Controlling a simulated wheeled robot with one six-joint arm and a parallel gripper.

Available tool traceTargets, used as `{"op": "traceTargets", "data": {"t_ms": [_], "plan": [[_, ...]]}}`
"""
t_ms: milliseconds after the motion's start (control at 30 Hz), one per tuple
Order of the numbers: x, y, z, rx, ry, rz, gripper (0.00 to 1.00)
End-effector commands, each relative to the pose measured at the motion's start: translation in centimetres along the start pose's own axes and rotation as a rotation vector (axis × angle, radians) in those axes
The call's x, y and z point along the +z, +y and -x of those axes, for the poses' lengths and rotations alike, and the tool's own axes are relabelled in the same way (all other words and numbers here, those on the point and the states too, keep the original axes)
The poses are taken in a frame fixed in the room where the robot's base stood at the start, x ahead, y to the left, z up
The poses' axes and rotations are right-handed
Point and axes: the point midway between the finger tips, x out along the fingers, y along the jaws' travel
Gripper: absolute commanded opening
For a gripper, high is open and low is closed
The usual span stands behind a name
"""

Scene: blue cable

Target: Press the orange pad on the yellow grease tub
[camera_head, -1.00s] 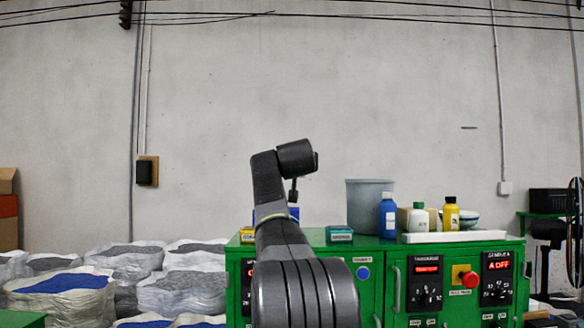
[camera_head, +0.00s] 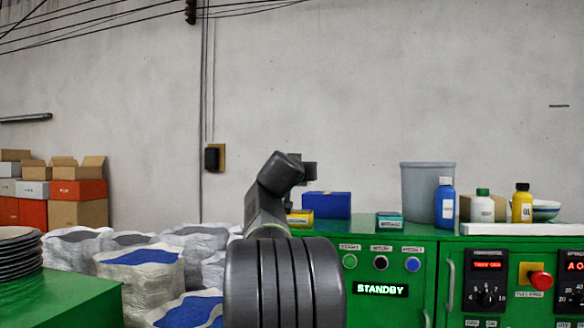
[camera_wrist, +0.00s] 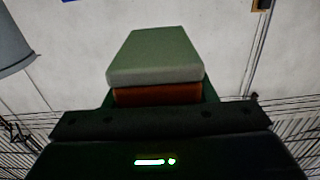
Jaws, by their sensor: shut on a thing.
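A small yellow box (camera_head: 299,218), perhaps the yellow grease tub, sits at the left end of the green cabinet top, partly hidden behind my arm. No orange pad can be made out on it. My gripper (camera_head: 304,172) is raised above and behind this box in the picture, beside the dark wrist; its fingers are too small to make out there. In the wrist view, my gripper (camera_wrist: 158,96) is shut on a pale grey-green block (camera_wrist: 155,58) with an orange-brown band beneath it. The yellow box does not show in the wrist view.
A blue box (camera_head: 326,205), teal box (camera_head: 389,221), grey bin (camera_head: 427,190), blue bottle (camera_head: 445,202), white bottle (camera_head: 482,206) and yellow bottle (camera_head: 522,204) stand on the green cabinet (camera_head: 400,262). Sacks (camera_head: 140,280) stand at left.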

Motion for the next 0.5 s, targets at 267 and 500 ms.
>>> {"op": "traceTargets", "data": {"t_ms": [267, 500], "plan": [[1.4, 0.1, 0.0, 0.003, 0.001, 0.002, 0.25], [4.0, 0.1, 0.0, 0.003, 0.0, 0.002, 0.25]]}}
